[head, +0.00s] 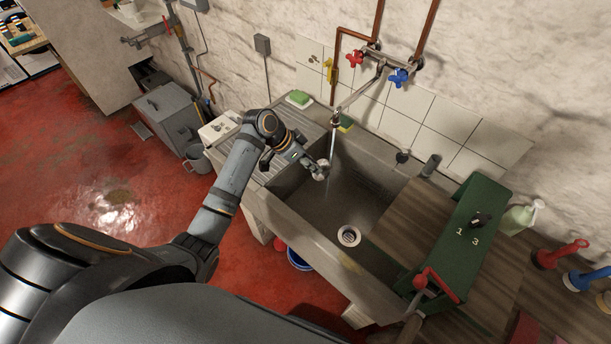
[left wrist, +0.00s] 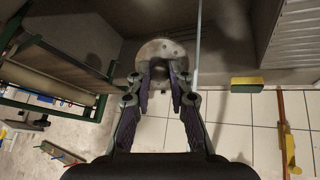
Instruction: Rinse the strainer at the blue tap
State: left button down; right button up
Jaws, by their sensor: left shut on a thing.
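My left gripper (head: 316,166) is over the sink (head: 290,200), with its arm reaching in from the left. It is shut on the strainer (left wrist: 153,52), a round pale metal disc with small holes, partly hidden by the fingers (left wrist: 161,85). In the head view the strainer (head: 323,173) is small and bright at the fingertips. The blue tap (head: 398,77) is on the wall pipe, right of a red tap (head: 354,59). A thin stream of water (head: 331,155) falls from the spout (head: 336,117). In the left wrist view the stream (left wrist: 198,45) passes just right of the strainer. My right gripper is out of view.
The drain (head: 349,236) is in the sink floor. A wooden board (head: 405,218) and a green stand (head: 470,220) cover the sink's right side. A yellow-green sponge (head: 346,122) and green soap (head: 299,97) lie at the back.

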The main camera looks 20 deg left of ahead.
pick_arm(q)
jog(key=w+d+f+b, duration=0.1)
jog(key=w+b, duration=0.2)
jog(key=w, duration=0.4)
jog(key=shift+d+f+b, duration=0.2)
jog(key=shift+b, duration=0.2)
jog(key=shift+s, duration=0.1)
jog(key=shift+s+d+p, duration=0.1)
jog(key=shift+d+p, duration=0.35)
jog(key=shift+d, duration=0.15)
jog(key=shift+a, duration=0.1)
jog(key=shift+a, duration=0.5)
jog(key=shift+d+p, duration=0.1)
jog(key=shift+p, duration=0.2)
